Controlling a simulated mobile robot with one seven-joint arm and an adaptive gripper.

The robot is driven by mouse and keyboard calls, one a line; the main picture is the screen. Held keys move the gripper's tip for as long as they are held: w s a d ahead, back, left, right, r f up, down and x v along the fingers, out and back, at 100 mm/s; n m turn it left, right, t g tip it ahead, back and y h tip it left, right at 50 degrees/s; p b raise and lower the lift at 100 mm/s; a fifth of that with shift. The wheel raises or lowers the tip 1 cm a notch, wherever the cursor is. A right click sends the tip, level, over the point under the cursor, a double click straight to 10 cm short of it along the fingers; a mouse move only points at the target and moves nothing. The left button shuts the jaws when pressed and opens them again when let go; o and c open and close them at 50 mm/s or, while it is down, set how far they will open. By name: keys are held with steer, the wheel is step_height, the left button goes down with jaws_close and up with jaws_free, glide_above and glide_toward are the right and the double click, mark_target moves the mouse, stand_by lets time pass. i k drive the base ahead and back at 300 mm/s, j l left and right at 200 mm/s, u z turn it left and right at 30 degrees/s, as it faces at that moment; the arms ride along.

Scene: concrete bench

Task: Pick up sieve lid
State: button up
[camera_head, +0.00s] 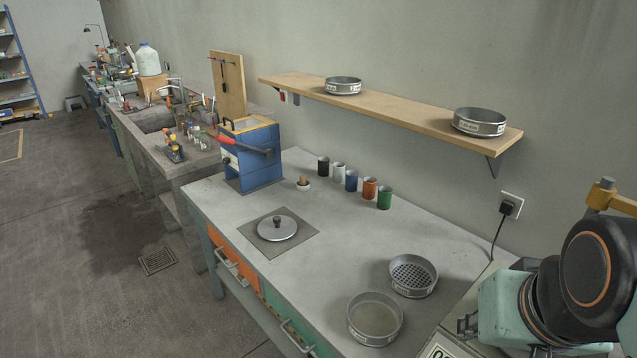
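The sieve lid (291,231), a round silver metal disc with a dark knob on top, lies flat on a darker grey square mat (257,243) near the bench's front edge. Nothing covers it. I cannot make out my gripper in this view, so its distance from the lid does not show.
Two sieves, one with a perforated plate (412,273) and one with finer mesh (372,316), stand at the bench's near right end. Several coloured cups (351,181) and a blue box device (252,157) stand behind the lid. A wall shelf (400,113) holds two sieves. Large teal-and-black parts fill the lower right.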

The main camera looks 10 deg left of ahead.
mark_target(277, 228)
steer(key=u, duration=1)
steer(key=z, duration=0.45)
steer(key=i+j+z, duration=0.15)
steer(key=z, duration=0.3)
steer(key=i+j+z, duration=0.1)
steer(key=j+z, duration=0.35)
steer(key=i+j+z, duration=0.2)
steer(key=j+z, duration=0.2)
steer(key=j, duration=0.2)
steer(key=j+z, duration=0.4)
steer(key=j, duration=1.15)
steer(key=k+j, duration=0.1)
steer(key=j, duration=0.5)
steer(key=k+j, duration=0.1)
steer(key=j, duration=1.05)
steer(key=k+z, duration=0.05)
